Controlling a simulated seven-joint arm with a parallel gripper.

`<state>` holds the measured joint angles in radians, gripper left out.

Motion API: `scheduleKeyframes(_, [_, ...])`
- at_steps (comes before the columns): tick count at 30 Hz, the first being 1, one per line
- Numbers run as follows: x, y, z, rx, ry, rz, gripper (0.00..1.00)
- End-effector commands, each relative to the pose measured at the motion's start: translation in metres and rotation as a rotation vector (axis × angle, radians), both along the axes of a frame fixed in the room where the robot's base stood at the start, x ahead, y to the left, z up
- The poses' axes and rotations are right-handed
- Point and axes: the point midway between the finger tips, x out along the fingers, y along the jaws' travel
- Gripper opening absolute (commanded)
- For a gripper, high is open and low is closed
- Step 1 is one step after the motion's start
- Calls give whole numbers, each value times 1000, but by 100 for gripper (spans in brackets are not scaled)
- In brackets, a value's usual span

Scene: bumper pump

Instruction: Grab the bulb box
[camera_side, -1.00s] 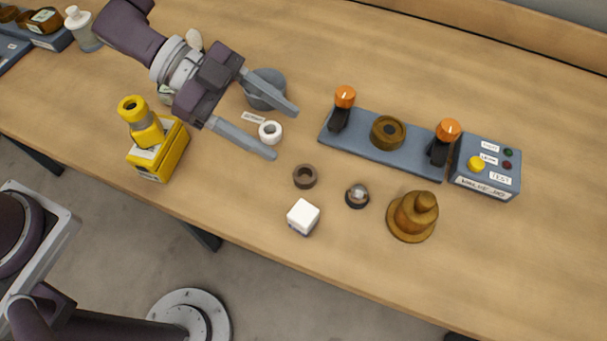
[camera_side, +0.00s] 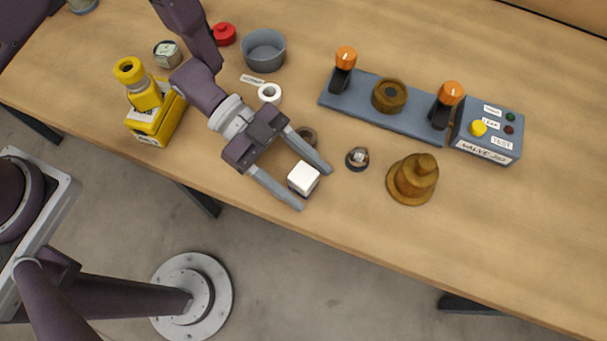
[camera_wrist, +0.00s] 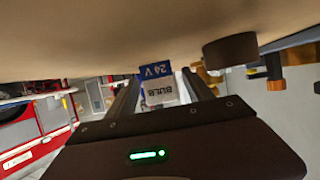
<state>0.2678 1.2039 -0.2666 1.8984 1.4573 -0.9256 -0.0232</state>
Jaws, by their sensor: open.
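The bulb box (camera_side: 303,179) is a small white box near the front edge of the table. In the wrist view the bulb box (camera_wrist: 158,88) shows a blue band reading "24 V" and a white face reading "BULB". My gripper (camera_side: 315,190) is open, with one finger on each side of the box. In the wrist view the box appears between the two fingers of my gripper (camera_wrist: 160,88). I cannot tell whether either finger touches it.
A brown ring (camera_side: 307,137) lies close behind the far finger. A small dark round part (camera_side: 357,158) and a brown stepped bell-shaped piece (camera_side: 413,180) stand to the right. A blue-grey base (camera_side: 360,110) with orange knobs and a button box (camera_side: 487,135) are behind.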

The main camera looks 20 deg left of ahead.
Motion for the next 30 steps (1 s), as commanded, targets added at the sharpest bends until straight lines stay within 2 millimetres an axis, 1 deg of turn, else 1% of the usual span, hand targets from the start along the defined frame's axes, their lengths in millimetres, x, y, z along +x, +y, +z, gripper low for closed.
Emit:
scheduleKeyframes(6, [0,-2,0,0,-1,2,60])
scheduleKeyframes(11, [0,-1,0,0,1,1,29])
scheduleKeyframes(15, [0,-1,0,0,1,1,1])
scheduleKeyframes(22, [0,-1,0,0,1,1,0])
scheduleKeyframes(24, [0,-1,3,-1,0,1,0])
scheduleKeyframes(26, [0,-1,10,-1,-1,1,0])
scheduleKeyframes(29, [0,-1,30,-1,-3,1,0])
scheduleKeyframes(30, [1,-2,40,-2,-5,1,0])
